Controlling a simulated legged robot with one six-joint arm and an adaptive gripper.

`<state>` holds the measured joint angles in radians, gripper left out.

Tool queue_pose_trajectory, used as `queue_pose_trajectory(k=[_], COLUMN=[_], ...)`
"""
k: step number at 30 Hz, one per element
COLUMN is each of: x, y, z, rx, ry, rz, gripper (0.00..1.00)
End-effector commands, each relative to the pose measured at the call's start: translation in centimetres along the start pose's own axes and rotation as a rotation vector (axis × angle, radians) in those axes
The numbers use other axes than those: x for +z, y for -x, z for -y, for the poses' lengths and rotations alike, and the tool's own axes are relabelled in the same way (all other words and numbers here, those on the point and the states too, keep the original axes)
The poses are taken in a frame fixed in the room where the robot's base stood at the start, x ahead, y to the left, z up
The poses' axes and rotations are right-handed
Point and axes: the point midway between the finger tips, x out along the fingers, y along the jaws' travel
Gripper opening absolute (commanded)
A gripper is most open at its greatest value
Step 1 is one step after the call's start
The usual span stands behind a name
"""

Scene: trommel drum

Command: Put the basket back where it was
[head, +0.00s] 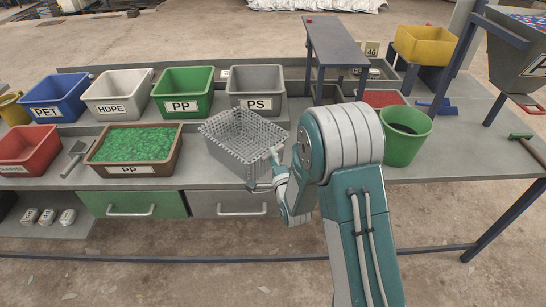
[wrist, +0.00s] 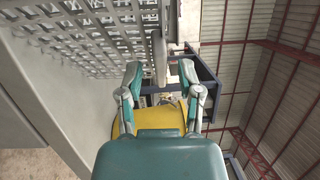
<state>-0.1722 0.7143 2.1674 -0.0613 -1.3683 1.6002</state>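The basket (head: 238,140) is a grey mesh tub on the bench in the head view, in front of the grey PS bin and right of the PP tray. It sits turned at an angle near the bench's front edge. My gripper (head: 268,170) is at its front right corner. In the wrist view the perforated basket wall (wrist: 95,35) fills the upper left. My gripper's fingers (wrist: 160,70) stand apart, with a narrow grey upright piece between them, seemingly the basket's rim or handle. Gaps show on both sides of it.
The PS bin (head: 258,85), green PP bin (head: 183,95) and brown PP tray (head: 131,168) with green flakes stand nearby. A green bucket (head: 405,142) is right of my arm. A raised dark stand (head: 338,42) is behind.

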Motion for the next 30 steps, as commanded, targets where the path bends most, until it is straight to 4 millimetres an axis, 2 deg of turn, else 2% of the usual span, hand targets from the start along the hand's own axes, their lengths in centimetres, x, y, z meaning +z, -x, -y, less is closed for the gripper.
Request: queue_pose_trajectory(k=[9,11,24,30], x=[0.0,0.0,0.0,0.0], y=[0.0,0.5,9.1,11.5], z=[0.3,0.2,0.1,0.2], rx=[-0.001,0.001,0.003,0.001], ry=[0.0,0.0,0.0,0.0], rz=[0.0,0.0,-0.001,0.0], gripper=[0.49,0.49,0.49,0.49])
